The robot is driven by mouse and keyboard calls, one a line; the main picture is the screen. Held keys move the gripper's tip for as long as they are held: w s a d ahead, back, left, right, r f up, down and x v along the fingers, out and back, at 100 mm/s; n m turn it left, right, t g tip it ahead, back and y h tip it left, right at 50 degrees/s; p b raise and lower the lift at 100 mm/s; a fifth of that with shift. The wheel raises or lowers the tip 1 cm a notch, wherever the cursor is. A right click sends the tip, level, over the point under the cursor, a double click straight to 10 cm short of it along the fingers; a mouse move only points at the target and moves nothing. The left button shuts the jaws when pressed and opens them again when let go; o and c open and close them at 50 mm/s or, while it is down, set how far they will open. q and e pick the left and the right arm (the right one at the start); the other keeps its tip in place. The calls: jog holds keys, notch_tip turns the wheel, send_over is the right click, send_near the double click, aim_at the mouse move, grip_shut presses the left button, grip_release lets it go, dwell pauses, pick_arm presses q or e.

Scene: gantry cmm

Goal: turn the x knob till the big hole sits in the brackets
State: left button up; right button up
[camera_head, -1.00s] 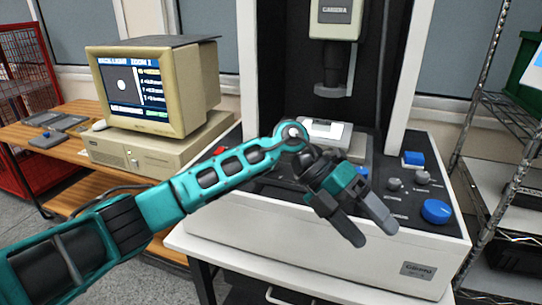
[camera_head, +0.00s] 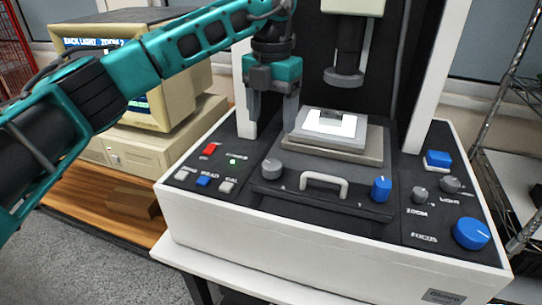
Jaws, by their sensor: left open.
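My left gripper (camera_head: 272,112) points down with its two fingers apart and empty. It hangs at the left of the lit stage (camera_head: 301,140), behind a grey knob (camera_head: 271,168), apart from it. A blue knob (camera_head: 381,189) stands to the right of the metal handle (camera_head: 324,182). I cannot read which of these is the x knob. A small part sits on the bright stage plate (camera_head: 331,123) under the camera head (camera_head: 344,76). The monitor screen (camera_head: 75,46) is mostly hidden behind my left arm, so the hole and brackets cannot be seen. My right gripper is out of view.
The left panel has a red button (camera_head: 210,150) and several small buttons. At the right are a blue button (camera_head: 437,159), grey zoom and light knobs (camera_head: 419,195) and a large blue focus knob (camera_head: 471,233). White columns flank the stage.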

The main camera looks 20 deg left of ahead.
aim_at(272, 164)
pick_arm(q)
notch_tip(272, 164, down, 12)
jog(key=shift+r, duration=0.2)
jog(key=c, duration=1.1)
